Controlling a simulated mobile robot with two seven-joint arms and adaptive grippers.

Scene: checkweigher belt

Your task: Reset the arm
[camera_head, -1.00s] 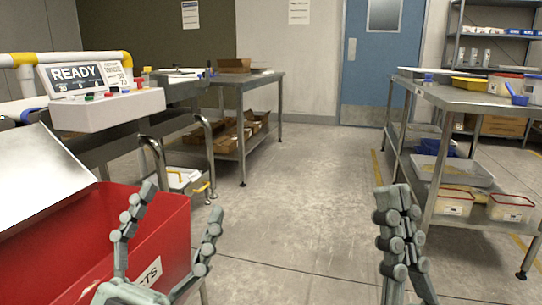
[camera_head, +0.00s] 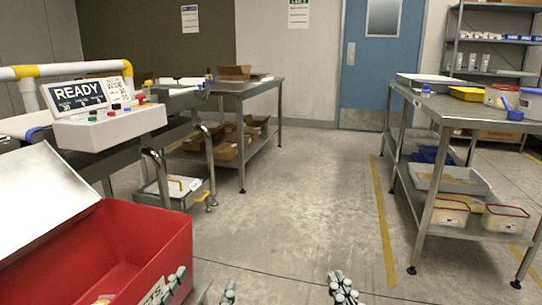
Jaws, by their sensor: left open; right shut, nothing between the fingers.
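My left gripper (camera_head: 202,287) is at the bottom edge of the head view, with its two fingertips spread apart. One fingertip overlaps the front of the red bin (camera_head: 160,237) in the picture; I cannot tell whether it touches. The other fingertip is over the floor. My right gripper (camera_head: 342,287) is at the bottom edge, right of centre, with its fingers together and nothing held. The rest of both grippers and the arms is cut off below the frame.
The checkweigher's control box (camera_head: 108,128) shows READY above the bin. A steel table (camera_head: 455,106) with tubs and trays stands on the right. Another table (camera_head: 243,86) stands at back left. A blue door (camera_head: 381,62) is behind. The floor (camera_head: 300,215) between is clear.

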